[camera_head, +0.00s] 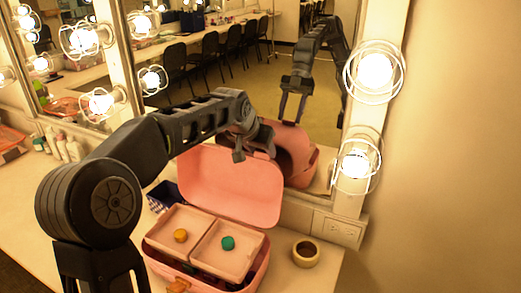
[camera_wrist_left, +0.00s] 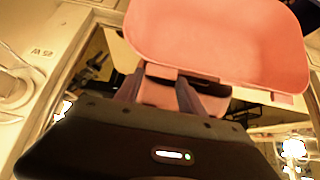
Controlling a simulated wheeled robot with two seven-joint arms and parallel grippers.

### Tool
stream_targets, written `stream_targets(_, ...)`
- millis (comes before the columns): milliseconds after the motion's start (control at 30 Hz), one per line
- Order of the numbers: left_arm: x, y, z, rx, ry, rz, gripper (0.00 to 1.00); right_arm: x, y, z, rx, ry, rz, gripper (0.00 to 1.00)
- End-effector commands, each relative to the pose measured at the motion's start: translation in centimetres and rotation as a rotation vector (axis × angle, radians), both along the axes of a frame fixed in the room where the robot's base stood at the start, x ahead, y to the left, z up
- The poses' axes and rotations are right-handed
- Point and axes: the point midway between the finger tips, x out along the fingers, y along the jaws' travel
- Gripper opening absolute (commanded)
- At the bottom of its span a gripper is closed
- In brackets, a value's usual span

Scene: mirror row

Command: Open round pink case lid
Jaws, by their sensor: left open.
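The pink case (camera_head: 262,270) stands on the counter at the mirror, its lid (camera_head: 230,187) swung up and leaning back towards the mirror. Two pale trays (camera_head: 184,218) show inside, one with a yellow round piece (camera_head: 180,235) and one with a green round piece (camera_head: 228,243). My left gripper (camera_head: 252,148) is open at the lid's top edge. The lid also fills the upper part of the left wrist view (camera_wrist_left: 220,42), near my open fingers (camera_wrist_left: 158,90); I cannot tell whether they touch it. My right gripper is not in view.
A roll of tape (camera_head: 305,253) lies right of the case. A dark blue patterned box (camera_head: 163,194) is behind it at left. The mirror (camera_head: 225,65) stands close behind, reflecting my arm and the case. Caged bulbs (camera_head: 375,70) line its frame. The left counter holds small bottles (camera_head: 62,147).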

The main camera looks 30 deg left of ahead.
Motion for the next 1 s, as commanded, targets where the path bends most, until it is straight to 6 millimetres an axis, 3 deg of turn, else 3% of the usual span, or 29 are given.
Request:
stream_targets(233, 0.0, 0.0, 0.0, -0.001, 0.001, -0.001, 0.67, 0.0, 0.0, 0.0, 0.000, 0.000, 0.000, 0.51)
stream_targets(567, -0.3, 0.0, 0.1, -0.001, 0.004, 0.001, 0.67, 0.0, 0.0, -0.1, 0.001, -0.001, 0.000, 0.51)
stream_targets(1000, -3.9, -0.1, 4.9, -0.001, 0.001, -0.001, 0.67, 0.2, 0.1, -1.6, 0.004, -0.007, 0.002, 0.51)
